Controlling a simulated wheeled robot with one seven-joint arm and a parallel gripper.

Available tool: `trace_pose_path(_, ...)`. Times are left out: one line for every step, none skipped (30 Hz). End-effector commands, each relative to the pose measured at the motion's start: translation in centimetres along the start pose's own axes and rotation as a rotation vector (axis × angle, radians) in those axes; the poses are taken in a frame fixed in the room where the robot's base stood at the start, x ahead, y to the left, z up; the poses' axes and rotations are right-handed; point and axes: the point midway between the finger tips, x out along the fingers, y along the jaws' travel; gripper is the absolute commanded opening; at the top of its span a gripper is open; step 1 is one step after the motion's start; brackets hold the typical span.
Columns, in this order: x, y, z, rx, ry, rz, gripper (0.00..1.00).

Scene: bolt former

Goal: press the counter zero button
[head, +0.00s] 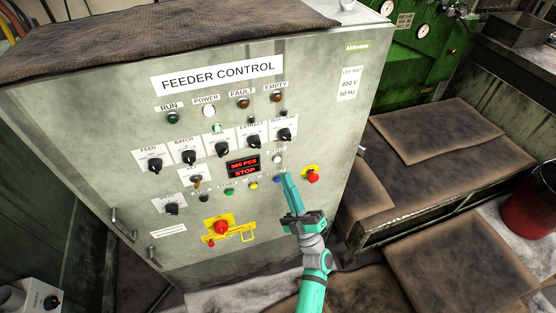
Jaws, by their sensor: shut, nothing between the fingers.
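The feeder control cabinet (100,145) fills the middle of the head view, with a red counter display (243,167) reading 365 PCS and STOP. A white button (277,160) sits right of the display. A blue button (280,179) lies below it, partly covered by my gripper. The small labels are too blurred to tell which one is counter zero. My gripper (288,178) is shut and empty, its teal fingers pointing up at the panel beside the blue button. I cannot tell whether the tips touch the panel.
Yellow (253,185) and green (229,191) buttons lie to the left. A red handle on a yellow plate (221,228) is lower left. Brown-covered benches (440,130) stand at right.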

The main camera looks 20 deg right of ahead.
Motion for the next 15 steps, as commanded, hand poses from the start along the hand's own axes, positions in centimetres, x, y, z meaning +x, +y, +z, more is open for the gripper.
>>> trace_pose_path(0.5, -0.4, 0.3, 0.002, 0.0, 0.0, 0.0)
trace_pose_path(0.8, -0.5, 0.5, 0.001, 0.001, 0.0, 0.0)
trace_pose_path(1.1, -0.8, 0.7, 0.001, 0.001, 0.0, 0.0)
trace_pose_path(1.2, -0.9, 0.9, 0.001, 0.001, -0.001, 0.0)
trace_pose_path(1.4, -1.1, 1.0, 0.001, 0.0, -0.001, 0.0)
trace_pose_path(1.7, -1.3, 1.2, 0.001, 0.0, -0.001, 0.0)
trace_pose_path(1.8, -1.4, 1.3, 0.001, 0.001, 0.0, 0.0)
trace_pose_path(2.0, -1.4, 1.4, 0.001, 0.001, 0.0, 0.0)
trace_pose_path(2.1, -1.6, 1.5, 0.001, 0.001, -0.001, 0.0)
trace_pose_path(2.2, -1.6, 1.6, 0.001, 0.0, -0.001, 0.0)
trace_pose_path(2.3, -1.7, 1.7, 0.001, 0.0, -0.001, 0.0)
trace_pose_path(2.4, -1.8, 1.7, 0.001, 0.0, -0.001, 0.0)
trace_pose_path(2.4, -1.8, 1.8, 0.0, 0.0, -0.001, 0.0)
trace_pose_path(2.4, -1.9, 1.8, 0.0, 0.0, -0.001, 0.0)
trace_pose_path(2.5, -1.9, 1.8, 0.0, 0.0, -0.001, 0.0)
